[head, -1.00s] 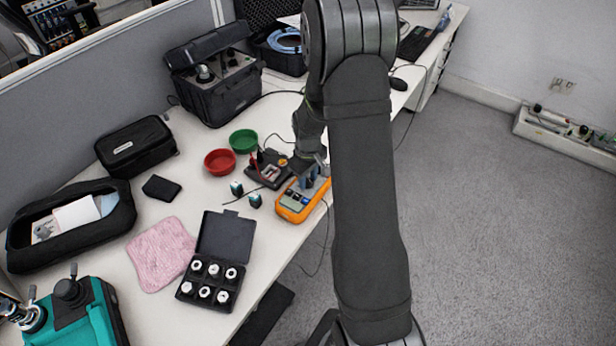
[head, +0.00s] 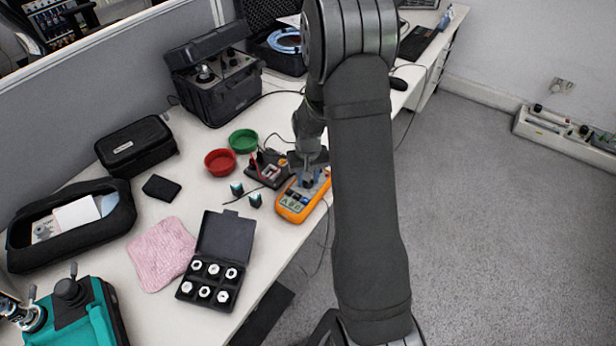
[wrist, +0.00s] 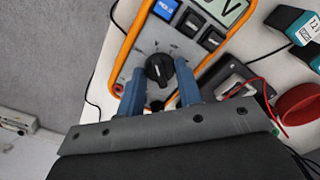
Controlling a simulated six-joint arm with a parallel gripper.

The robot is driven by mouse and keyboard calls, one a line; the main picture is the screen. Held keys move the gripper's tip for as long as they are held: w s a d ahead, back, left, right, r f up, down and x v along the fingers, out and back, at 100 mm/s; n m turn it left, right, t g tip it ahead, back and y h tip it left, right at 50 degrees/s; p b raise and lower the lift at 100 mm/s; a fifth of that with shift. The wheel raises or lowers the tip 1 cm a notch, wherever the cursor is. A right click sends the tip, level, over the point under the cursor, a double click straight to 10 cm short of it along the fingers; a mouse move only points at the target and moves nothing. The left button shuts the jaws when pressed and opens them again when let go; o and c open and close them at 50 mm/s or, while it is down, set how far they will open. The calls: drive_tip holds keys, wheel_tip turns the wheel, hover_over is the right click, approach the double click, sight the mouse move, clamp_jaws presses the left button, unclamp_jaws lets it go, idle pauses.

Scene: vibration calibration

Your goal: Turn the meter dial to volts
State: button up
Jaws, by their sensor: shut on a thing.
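The orange multimeter (head: 292,214) lies near the front edge of the bench, under my gripper (head: 307,182). In the wrist view the meter (wrist: 128,40) shows a grey face with a display at the top right and blue and dark buttons. The black dial (wrist: 159,67) has a white pointer line. My gripper (wrist: 160,72) has its two blue fingers on either side of the dial and is shut on it. The dial is hidden in the head view. The markings around it are too small to read.
A red bowl (head: 220,162) and a green bowl (head: 243,141) stand behind the meter. A dark stand with a red lead (head: 265,172) is just left of it, with two small blocks (head: 248,194) nearby. An open case of nuts (head: 225,240) lies further left.

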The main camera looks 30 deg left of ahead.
drive_tip(key=shift+m, duration=0.6)
drive_tip(key=o, duration=1)
wheel_tip(320, 180, up, 18)
drive_tip(key=shift+f, duration=0.25)
drive_tip(key=shift+f, duration=0.1)
wheel_tip(320, 180, down, 17)
drive_tip(key=shift+f, duration=0.15)
idle(0.6)
